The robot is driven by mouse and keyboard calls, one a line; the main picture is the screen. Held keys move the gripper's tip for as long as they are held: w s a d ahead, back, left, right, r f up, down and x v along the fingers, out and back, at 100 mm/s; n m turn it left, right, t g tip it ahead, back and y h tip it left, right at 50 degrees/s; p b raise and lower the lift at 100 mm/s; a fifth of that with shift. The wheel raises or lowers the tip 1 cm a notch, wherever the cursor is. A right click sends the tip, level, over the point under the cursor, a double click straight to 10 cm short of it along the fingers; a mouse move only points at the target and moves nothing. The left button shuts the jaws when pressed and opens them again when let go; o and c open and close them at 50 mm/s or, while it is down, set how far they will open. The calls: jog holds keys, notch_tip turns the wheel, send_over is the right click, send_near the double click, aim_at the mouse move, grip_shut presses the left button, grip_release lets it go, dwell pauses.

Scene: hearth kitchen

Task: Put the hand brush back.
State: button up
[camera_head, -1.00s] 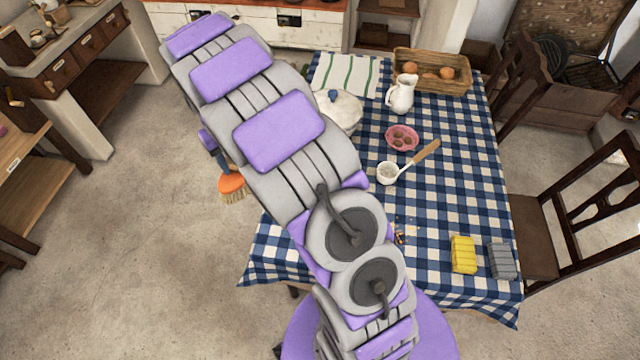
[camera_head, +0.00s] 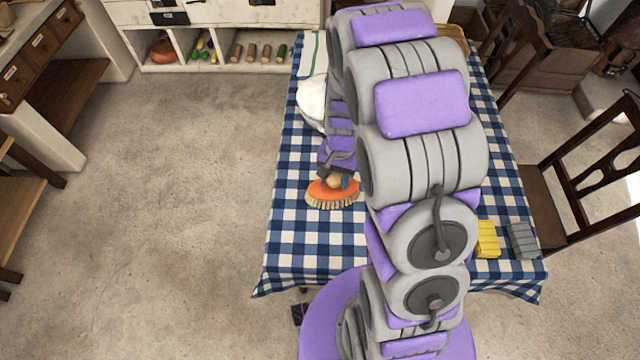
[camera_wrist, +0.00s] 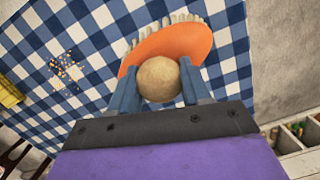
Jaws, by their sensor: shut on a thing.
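The hand brush (camera_head: 332,192) has an orange oval body, pale bristles and a round wooden knob. My gripper (camera_head: 337,180) is shut on the knob and holds the brush over the left part of the checked tablecloth, bristles toward the front of the table. In the wrist view the two blue fingers of my gripper (camera_wrist: 160,88) close on both sides of the knob, and the orange body of the brush (camera_wrist: 190,42) shows beyond it. I cannot tell how high above the cloth the brush is.
The table (camera_head: 285,245) has a blue and white checked cloth. Yellow (camera_head: 487,240) and grey (camera_head: 522,240) ribbed blocks lie at its right front. Crumbs (camera_wrist: 66,72) lie on the cloth. A white lidded pot (camera_head: 311,100) stands at the left edge. A chair (camera_head: 590,185) stands right. The left floor is clear.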

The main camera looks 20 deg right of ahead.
jog(key=s+f+m, duration=0.2)
jog(key=s+f, duration=0.2)
jog(key=s, duration=0.2)
jog(key=w+f+b, duration=0.1)
jog(key=w, duration=0.4)
jog(key=w+a+f+b, duration=0.1)
jog(key=w+f+b, duration=0.1)
jog(key=w, duration=0.3)
jog(key=w+a+f+b, duration=0.1)
jog(key=w+b, duration=0.1)
jog(key=w, duration=0.3)
jog(key=shift+w+f, duration=0.35)
jog(key=o, duration=1.3)
